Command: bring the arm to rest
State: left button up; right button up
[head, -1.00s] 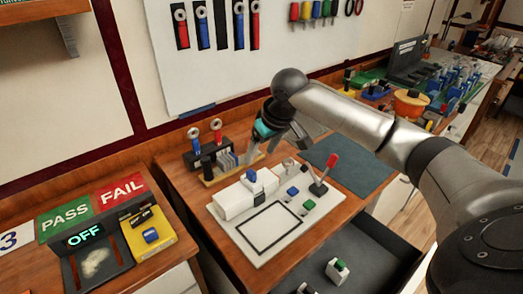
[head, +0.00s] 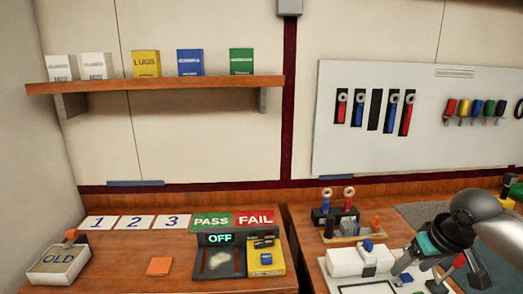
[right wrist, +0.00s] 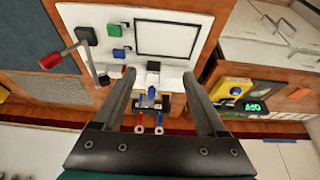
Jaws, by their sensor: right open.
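My right gripper (head: 440,275) is at the lower right of the head view, above the right part of the workbench. In the right wrist view its two fingers (right wrist: 165,100) stand wide apart with nothing between them. Below it lies a white board (head: 325,283) with a black outlined rectangle, which also shows in the right wrist view (right wrist: 205,12). A white block with a blue button (head: 368,245) sits on the board. A red-knobbed lever (right wrist: 50,62) stands beside the buttons in the right wrist view. My left gripper is not in view.
A tester reading OFF (head: 220,262) and a yellow box (head: 265,262) stand left of the board. A shelf (head: 160,85) with several boxes and a tool panel (head: 390,150) are on the wall.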

jog(key=s+a+f+n+y, duration=0.1)
jog(key=s+a+f+n, duration=0.1)
jog(key=s+a+f, duration=0.4)
jog(key=s+a+f+n, duration=0.1)
jog(key=s+a+f, duration=0.4)
jog(key=a, duration=0.4)
jog(key=s+a+f+m+h, duration=0.1)
jog(key=s+a+f+m, duration=0.15)
jog(key=s, duration=1.35)
notch_tip(320, 180, down, 27)
jog(key=s+d+g+b, duration=0.1)
jog(key=s+g+b, duration=0.1)
jog(key=b, duration=0.2)
pick_arm(q)
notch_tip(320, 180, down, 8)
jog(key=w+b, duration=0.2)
jog(key=b, duration=0.2)
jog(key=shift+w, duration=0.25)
pick_arm(e)
jog(key=s+d+f+g, duration=0.1)
jog(key=s+d+f, duration=0.2)
jog(key=s+f, duration=1.2)
notch_tip(320, 180, down, 3)
jog(key=shift+n, duration=0.45)
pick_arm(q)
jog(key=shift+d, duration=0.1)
pick_arm(e)
jog(key=shift+c, duration=0.2)
